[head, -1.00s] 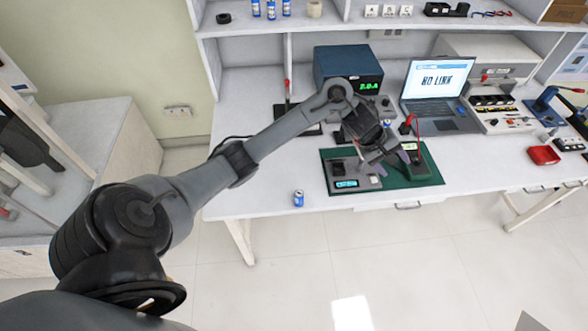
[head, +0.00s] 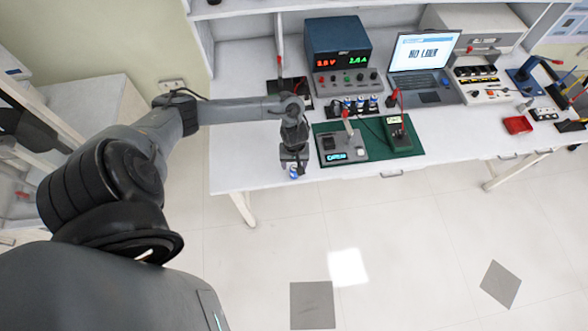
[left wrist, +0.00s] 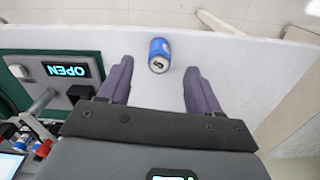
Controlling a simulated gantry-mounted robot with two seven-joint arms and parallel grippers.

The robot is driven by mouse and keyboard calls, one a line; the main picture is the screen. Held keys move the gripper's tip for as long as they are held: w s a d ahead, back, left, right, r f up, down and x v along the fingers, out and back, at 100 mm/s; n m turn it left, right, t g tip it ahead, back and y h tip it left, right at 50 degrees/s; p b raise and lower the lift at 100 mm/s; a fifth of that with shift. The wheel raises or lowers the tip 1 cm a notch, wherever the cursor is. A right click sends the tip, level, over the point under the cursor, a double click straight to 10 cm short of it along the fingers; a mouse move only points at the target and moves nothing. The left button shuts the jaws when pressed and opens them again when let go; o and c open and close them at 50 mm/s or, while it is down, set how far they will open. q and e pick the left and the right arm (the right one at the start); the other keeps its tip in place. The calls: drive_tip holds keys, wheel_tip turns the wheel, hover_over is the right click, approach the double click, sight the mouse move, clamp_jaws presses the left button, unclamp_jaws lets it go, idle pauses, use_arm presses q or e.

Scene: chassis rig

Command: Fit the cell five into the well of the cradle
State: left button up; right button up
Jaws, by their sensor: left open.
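A blue cell (head: 293,172), the only one standing alone, is near the front left edge of the table. In the left wrist view the blue cell (left wrist: 159,56) stands upright between the spread fingers, beyond their tips. My left gripper (head: 292,166) points down over it, open and empty. My right gripper is not in view.
A grey device with a lit display (head: 345,155) and a dark green meter (head: 398,132) sit on the green mat (head: 377,155). A power supply (head: 338,55) and a laptop (head: 422,70) stand behind.

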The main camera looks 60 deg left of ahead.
sight(294, 169)
use_arm(q)
drive_tip(key=f, duration=0.1)
drive_tip(key=f+b, duration=0.1)
drive_tip(key=f, duration=0.1)
drive_tip(key=a+f, duration=0.1)
drive_tip(key=shift+w+f+b, duration=0.15)
drive_tip(key=shift+f+b, duration=0.15)
drive_tip(key=shift+f, duration=0.1)
drive_tip(key=shift+d+f, duration=0.1)
drive_tip(key=shift+f, duration=0.6)
clamp_jaws()
drive_tip(key=shift+r, duration=0.1)
